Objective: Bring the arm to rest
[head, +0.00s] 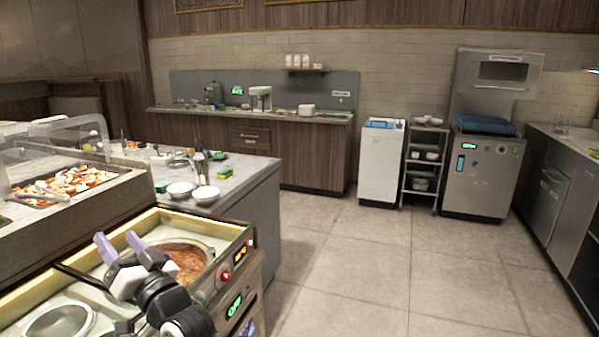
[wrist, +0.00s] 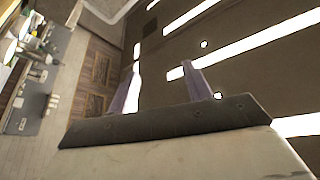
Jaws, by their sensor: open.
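My gripper (head: 119,243) is in the lower left of the head view, above the sauce well unit (head: 207,214). Its two purple fingers stand apart and point up, with nothing between them. In the wrist view the gripper (wrist: 163,85) shows both fingers spread against the ceiling, also with nothing between them. A round well with red sauce (head: 190,262) lies just behind and to the right of my gripper. An empty-looking round well (head: 58,322) is at the lower left. My arm hides part of the unit's front.
A food tray (head: 68,183) under a clear guard is on the left. Two white bowls (head: 193,191) stand on the grey counter (head: 247,170) behind the wells. A back counter (head: 252,116), a white cabinet (head: 382,165) and a metal shelf (head: 427,165) line the far wall. The tiled floor (head: 365,260) is clear.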

